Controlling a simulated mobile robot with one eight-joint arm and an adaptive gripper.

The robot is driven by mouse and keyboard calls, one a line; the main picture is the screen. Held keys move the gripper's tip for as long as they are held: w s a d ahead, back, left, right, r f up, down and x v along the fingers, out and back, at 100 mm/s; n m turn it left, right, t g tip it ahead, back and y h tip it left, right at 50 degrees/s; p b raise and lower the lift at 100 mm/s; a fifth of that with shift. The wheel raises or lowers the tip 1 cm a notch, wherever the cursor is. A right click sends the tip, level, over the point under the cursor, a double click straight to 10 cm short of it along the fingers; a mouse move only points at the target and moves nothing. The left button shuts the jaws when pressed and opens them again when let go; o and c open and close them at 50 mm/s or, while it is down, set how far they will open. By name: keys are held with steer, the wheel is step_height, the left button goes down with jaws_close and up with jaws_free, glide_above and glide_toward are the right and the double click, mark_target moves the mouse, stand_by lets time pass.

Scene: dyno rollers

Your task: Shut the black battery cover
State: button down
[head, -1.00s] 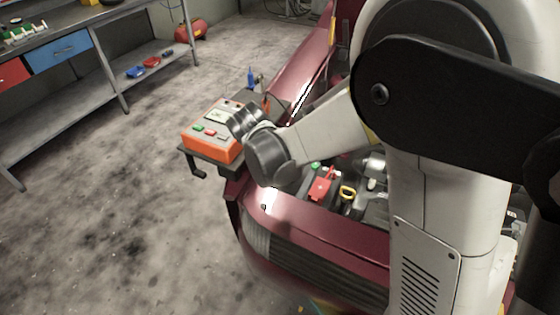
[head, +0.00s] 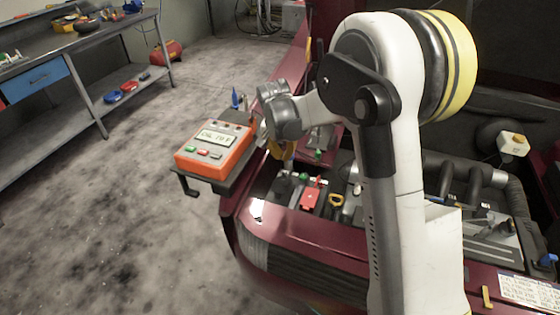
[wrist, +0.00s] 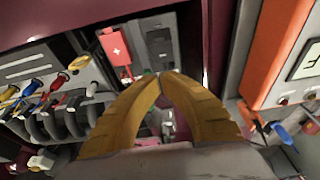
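The black battery cover (wrist: 160,42) seems to be the dark panel just beyond my fingertips in the wrist view. It stands beside the red cover with a white plus (wrist: 117,48). In the head view the red cover (head: 311,198) lies in the engine bay, with a dark part that may be the black cover (head: 283,184) to its left. My gripper (wrist: 159,76) has its yellow fingers brought together at the tips, with nothing seen between them. It also shows in the head view (head: 281,150), above the front left of the bay. Whether it touches the black cover is unclear.
An orange tester (head: 215,150) stands on a small shelf left of the car; it is close on the right in the wrist view (wrist: 268,50). Coloured cables and clips (wrist: 45,95) are at left there. The open engine bay is crowded; the floor (head: 130,210) is clear.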

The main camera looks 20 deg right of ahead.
steer(key=b, duration=0.3)
glide_above(283, 183)
steer(key=w, duration=0.1)
steer(key=x, duration=0.2)
steer(key=s+x, duration=0.1)
steer(key=x, duration=0.4)
steer(key=shift+s+a+f, duration=0.15)
steer(key=shift+a+f, duration=0.05)
steer(key=shift+f, duration=0.25)
steer(key=shift+s+a+f+b, duration=0.2)
steer(key=shift+s+f, duration=0.1)
steer(key=shift+f, duration=0.2)
steer(key=shift+s+a+f+b, duration=0.2)
steer(key=shift+s+a+f, duration=0.05)
steer(key=shift+f, duration=0.25)
steer(key=shift+s+a+f, duration=0.2)
steer(key=shift+s+f, duration=0.1)
steer(key=shift+f, duration=0.15)
